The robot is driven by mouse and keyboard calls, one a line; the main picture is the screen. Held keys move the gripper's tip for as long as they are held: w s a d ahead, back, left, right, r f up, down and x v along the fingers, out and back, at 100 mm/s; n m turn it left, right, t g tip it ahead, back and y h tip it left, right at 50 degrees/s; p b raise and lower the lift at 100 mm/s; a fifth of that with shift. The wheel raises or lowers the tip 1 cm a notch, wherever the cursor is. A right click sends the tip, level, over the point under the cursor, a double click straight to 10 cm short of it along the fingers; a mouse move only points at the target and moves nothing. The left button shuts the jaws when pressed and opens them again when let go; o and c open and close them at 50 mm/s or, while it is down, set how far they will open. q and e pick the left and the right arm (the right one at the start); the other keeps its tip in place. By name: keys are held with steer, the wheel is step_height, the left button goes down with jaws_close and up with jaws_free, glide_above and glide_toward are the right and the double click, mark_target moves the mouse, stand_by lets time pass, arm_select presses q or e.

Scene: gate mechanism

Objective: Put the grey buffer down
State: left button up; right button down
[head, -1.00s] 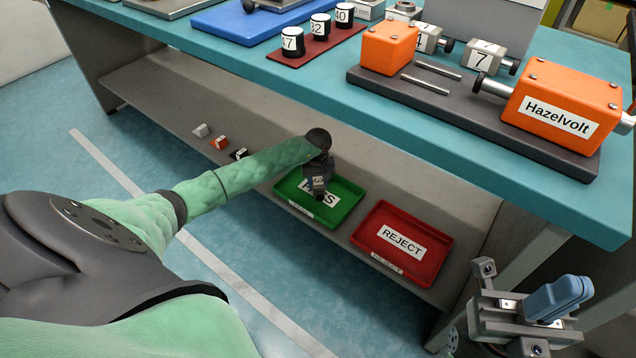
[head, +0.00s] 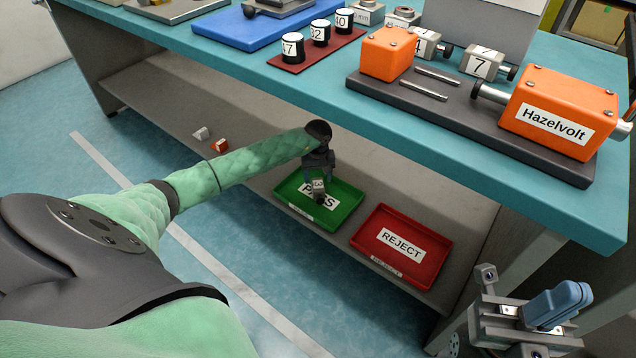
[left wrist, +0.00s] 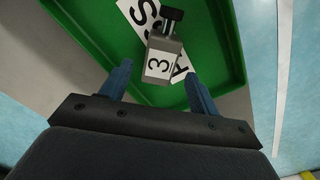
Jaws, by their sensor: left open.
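The grey buffer (head: 319,187) is a small block with a white label reading 3 and a dark knob. It is at the green PASS tray (head: 345,213) on the lower shelf. In the left wrist view the buffer (left wrist: 160,62) lies over the tray's white label, just beyond my fingertips.
A red REJECT tray (head: 402,246) sits right of the green tray and looks empty. The teal tabletop (head: 440,150) overhangs the shelf and holds the orange Hazelvolt device (head: 560,115).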

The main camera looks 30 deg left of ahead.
mark_target(318, 184)
arm_select(q)
step_height(318, 184, up, 7)
steer(key=shift+r+p, duration=0.2)
steer(key=shift+p, duration=0.25)
steer(key=shift+s, duration=0.1)
